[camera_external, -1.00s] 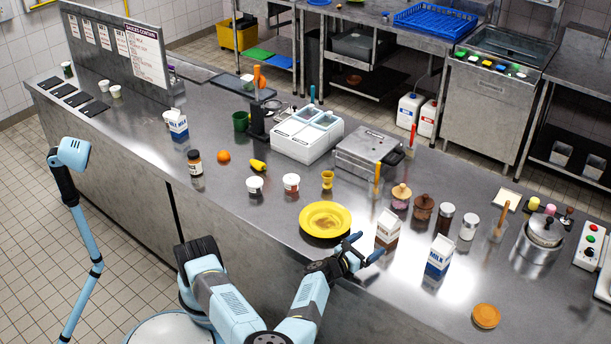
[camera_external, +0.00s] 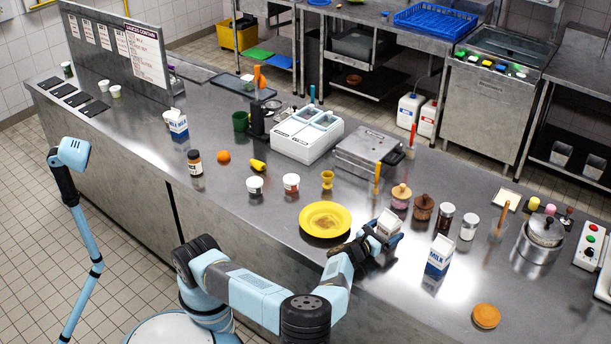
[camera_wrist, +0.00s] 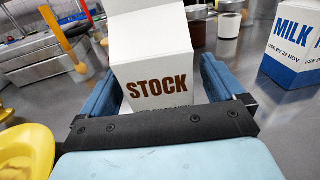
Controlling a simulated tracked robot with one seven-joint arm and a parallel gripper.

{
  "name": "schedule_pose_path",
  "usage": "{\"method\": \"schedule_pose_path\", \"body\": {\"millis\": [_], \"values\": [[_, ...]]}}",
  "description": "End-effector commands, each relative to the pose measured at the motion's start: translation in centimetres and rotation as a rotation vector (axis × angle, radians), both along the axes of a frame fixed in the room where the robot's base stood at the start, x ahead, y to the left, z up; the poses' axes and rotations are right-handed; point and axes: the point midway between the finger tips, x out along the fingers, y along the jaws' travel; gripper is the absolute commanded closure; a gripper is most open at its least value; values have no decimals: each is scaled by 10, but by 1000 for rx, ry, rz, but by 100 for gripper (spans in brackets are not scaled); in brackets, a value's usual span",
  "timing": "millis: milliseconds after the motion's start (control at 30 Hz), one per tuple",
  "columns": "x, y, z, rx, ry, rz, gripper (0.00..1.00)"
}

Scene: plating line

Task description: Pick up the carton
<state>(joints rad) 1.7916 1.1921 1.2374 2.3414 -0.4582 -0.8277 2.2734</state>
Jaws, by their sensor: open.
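A white carton with a brown lower part stands upright on the steel counter (camera_external: 285,215), right of the yellow plate. The stock carton (camera_external: 388,222) shows the word STOCK in the wrist view (camera_wrist: 155,75). My gripper (camera_external: 383,243) is open, with one blue finger on each side of this carton; whether they touch it I cannot tell. In the wrist view my gripper (camera_wrist: 165,95) hides the carton's lower part. A second carton, white and blue and marked MILK (camera_external: 440,255), stands apart to the right. Another milk carton (camera_external: 177,124) stands far left.
The yellow plate (camera_external: 325,220) lies close left of my gripper. A round orange-brown item (camera_external: 486,316) lies at the front right. Counter between it and the milk carton is clear.

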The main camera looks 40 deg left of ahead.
Motion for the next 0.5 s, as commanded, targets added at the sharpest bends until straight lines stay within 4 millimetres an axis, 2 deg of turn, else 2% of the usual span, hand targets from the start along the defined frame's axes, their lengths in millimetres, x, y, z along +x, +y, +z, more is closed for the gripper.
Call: {"method": "schedule_pose_path", "body": {"millis": [133,400,500], "values": [[10,-2,0,-2,0,0,4],[11,-3,0,-1,0,0,4],[11,-3,0,-1,0,0,14]]}}
